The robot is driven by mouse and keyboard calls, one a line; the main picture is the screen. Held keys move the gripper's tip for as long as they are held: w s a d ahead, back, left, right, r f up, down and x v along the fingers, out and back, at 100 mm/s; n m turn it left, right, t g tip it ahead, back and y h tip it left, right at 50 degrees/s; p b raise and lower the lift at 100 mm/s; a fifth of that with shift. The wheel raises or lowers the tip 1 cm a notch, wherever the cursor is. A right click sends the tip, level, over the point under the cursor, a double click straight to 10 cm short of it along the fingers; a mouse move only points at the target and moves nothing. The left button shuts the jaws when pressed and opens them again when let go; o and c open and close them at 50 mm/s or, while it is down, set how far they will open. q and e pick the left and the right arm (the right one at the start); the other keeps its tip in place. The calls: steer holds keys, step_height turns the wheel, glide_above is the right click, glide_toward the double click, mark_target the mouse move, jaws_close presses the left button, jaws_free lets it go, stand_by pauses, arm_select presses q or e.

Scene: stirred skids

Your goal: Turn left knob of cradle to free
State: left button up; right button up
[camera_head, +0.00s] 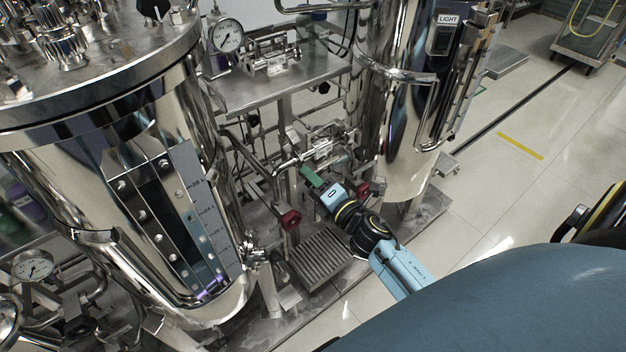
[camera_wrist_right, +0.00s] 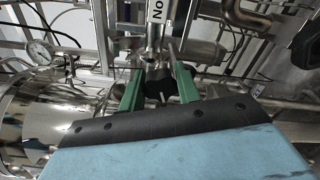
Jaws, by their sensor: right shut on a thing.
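My right gripper (camera_head: 311,177) reaches in from the lower right in the head view, its green fingers at the metal fittings between the two tanks. In the wrist view the fingers (camera_wrist_right: 158,82) stand on either side of a dark knob-like part (camera_wrist_right: 160,91), and they are shut on it. The knob's marking and turn position cannot be read. Bright metal fittings (camera_head: 324,148), which look like the cradle, lie just beyond the fingertips. A label reading "No" (camera_wrist_right: 157,11) shows above the fingers in the wrist view. My left gripper is not in view.
A large steel tank (camera_head: 65,185) stands at left and another (camera_head: 405,120) at right. Two red handles (camera_head: 291,220) (camera_head: 362,190) flank the gripper closely. A grated tray (camera_head: 322,254) lies below. A gauge (camera_head: 226,36) is above. Open floor (camera_head: 500,200) lies to the right.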

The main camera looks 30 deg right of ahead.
stand_by(0.3)
steer(key=o, duration=1)
steer(key=shift+c, duration=0.2)
steer(key=s+d, duration=0.1)
steer(key=s, duration=1.2)
steer(key=shift+s, duration=0.2)
